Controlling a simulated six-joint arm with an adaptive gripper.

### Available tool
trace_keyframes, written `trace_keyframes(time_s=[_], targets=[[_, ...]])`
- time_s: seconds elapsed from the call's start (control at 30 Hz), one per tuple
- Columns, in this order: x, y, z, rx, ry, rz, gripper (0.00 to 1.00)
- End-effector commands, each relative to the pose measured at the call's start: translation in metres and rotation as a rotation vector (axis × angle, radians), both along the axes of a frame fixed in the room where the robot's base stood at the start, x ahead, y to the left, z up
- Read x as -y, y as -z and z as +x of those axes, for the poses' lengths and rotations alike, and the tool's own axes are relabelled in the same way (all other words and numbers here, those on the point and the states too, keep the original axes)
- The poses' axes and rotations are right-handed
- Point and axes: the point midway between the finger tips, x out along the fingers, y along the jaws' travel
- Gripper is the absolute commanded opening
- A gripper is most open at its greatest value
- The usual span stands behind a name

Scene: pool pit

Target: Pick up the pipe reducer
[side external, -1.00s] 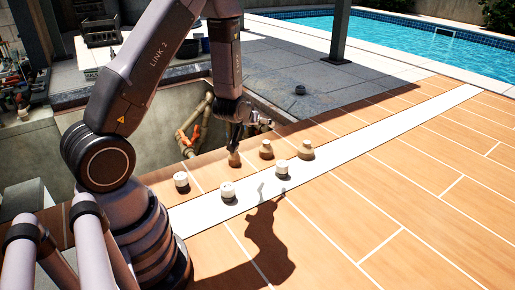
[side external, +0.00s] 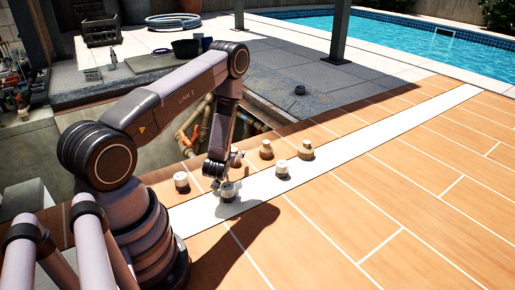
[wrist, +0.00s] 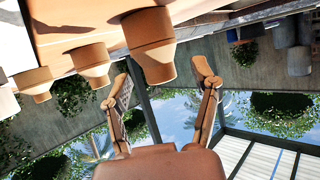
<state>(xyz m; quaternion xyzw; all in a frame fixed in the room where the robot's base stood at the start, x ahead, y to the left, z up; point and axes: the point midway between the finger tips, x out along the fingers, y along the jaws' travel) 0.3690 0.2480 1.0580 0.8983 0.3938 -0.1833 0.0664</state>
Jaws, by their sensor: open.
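Several fittings stand on the orange tiles. Tan tapered ones, which look like pipe reducers, form a back row: one in the middle (side external: 266,150), one at the right (side external: 306,150), and one at the left partly hidden behind my arm. Short white ones stand in front: left (side external: 181,181), right (side external: 282,169), and one (side external: 228,193) in shade close by my gripper (side external: 217,184). Contact cannot be told.
A pit with pipes (side external: 190,130) lies behind the fittings, its edge close to the back row. A small dark round object (side external: 300,90) sits on the grey paving. A pool (side external: 400,35) lies farther back. The tiles at the right are clear.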

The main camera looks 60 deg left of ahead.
Motion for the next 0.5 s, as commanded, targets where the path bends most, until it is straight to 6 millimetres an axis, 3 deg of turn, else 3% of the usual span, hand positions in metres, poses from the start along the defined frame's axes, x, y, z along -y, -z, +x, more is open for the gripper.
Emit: trace_keyframes(time_s=[0.13,0.37,0.5], targets=[[-0.0104,0.0055,0.009,0.001,-0.001,0.0,0.62],[-0.0111,0.0064,0.0101,-0.001,0.0,0.0,0.62],[-0.0109,0.0062,0.0101,-0.001,0.001,0.0,0.45]])
